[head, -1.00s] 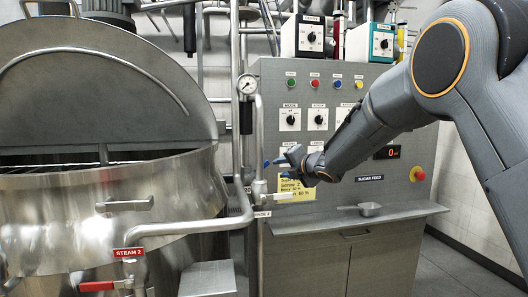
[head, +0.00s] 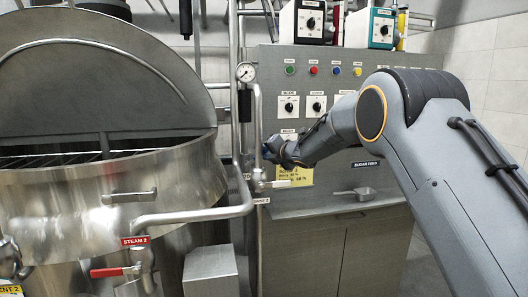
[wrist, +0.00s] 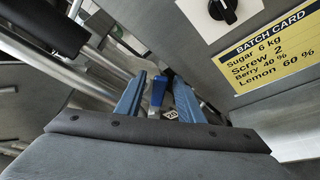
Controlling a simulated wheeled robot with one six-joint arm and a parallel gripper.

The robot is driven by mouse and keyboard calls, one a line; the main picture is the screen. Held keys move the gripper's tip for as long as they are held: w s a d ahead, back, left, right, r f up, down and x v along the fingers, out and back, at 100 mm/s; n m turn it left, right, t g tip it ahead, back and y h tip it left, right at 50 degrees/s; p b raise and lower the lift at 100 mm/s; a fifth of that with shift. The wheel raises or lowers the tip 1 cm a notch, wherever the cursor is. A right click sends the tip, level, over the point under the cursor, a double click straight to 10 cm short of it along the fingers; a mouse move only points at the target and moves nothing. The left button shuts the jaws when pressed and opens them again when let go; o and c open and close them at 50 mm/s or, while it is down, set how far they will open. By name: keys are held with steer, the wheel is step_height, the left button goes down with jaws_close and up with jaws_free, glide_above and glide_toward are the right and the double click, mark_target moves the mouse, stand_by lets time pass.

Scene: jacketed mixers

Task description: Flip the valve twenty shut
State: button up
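My gripper (head: 270,151) is at the upright pipe in front of the control panel. In the wrist view its two blue fingers (wrist: 160,78) stand apart. A blue lever (wrist: 158,91) shows between them with gaps on both sides; I cannot tell its depth. Past it is a small white tag (wrist: 171,114), seemingly reading "20", partly hidden by the gripper. In the head view the valve's pipework (head: 259,184) has a pale horizontal piece and a small label below the gripper. The lever is largely hidden there by the gripper.
A steel kettle (head: 130,195) with a raised lid stands left. Below it is a red-handled valve (head: 107,272) labelled STEAM 2. A yellow batch card (wrist: 275,60) is close right of the gripper. A pressure gauge (head: 246,72) tops the pipe. A metal scoop (head: 355,193) lies on the panel shelf.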

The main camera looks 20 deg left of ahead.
jaws_close()
steer(key=shift+w+f, duration=0.1)
stand_by(0.3)
